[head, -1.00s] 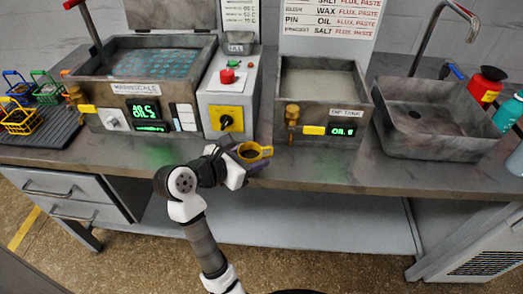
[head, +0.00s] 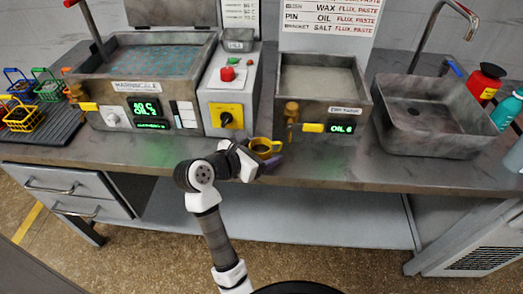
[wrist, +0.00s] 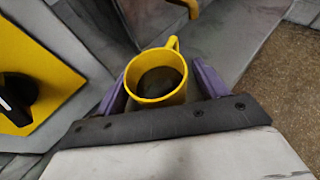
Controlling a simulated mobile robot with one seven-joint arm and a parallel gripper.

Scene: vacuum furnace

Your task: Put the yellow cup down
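The yellow cup (head: 264,147) is upright at the front of the grey bench (head: 330,171), between the control box and the dip tank. In the wrist view the yellow cup (wrist: 150,100) has a dark inside, and its handle points away from my wrist. My gripper (head: 262,158) is shut on it, with a purple finger against each side; in the wrist view the gripper (wrist: 160,76) hides the cup's lower near side. The cup is at or very close to the bench top; I cannot tell whether its base touches.
Behind stand the wash tank (head: 95,83), the control box (head: 215,115) with a red button, and the dip tank (head: 349,113). The sink (head: 440,145) is at right. Small wire baskets (head: 22,117) sit at far left. The bench's front edge is close to my gripper.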

